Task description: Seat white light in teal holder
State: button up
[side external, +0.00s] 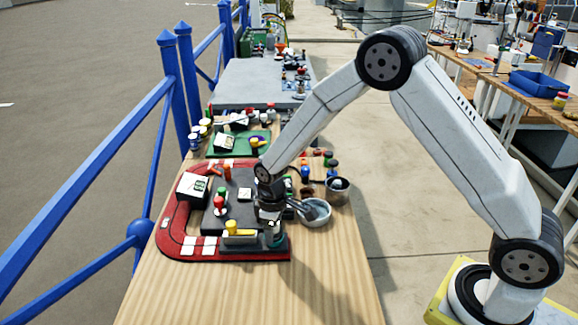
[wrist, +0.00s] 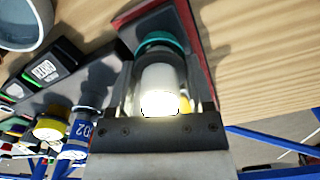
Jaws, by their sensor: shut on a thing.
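The white light (wrist: 158,78) is a pale cylinder with a bright glowing near end. My gripper (wrist: 162,88) is shut on it, one finger on each side; it also shows in the side view (side external: 268,208), pointing down over the right front of the red-edged board. The teal holder (wrist: 165,41) is a ring just beyond the light's far end, partly covered by it; a bit of teal shows below my gripper in the side view (side external: 277,240). The light lines up roughly with the ring. I cannot tell whether its far end is inside the ring or just above it.
The red-edged board (side external: 170,235) carries a yellow piece (side external: 238,229), a red knob (side external: 220,202) and a white box (side external: 192,187). A grey bowl (side external: 316,214) and a dark metal cup (side external: 337,190) stand close right of my gripper. The front wood (side external: 250,295) is clear.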

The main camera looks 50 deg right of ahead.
jog(key=shift+r, duration=0.8)
dwell(3.2)
jog(key=shift+f, duration=0.8)
dwell(1.1)
jog(key=o, duration=1)
jog(key=shift+r, duration=0.15)
jog(key=shift+r, duration=5.35)
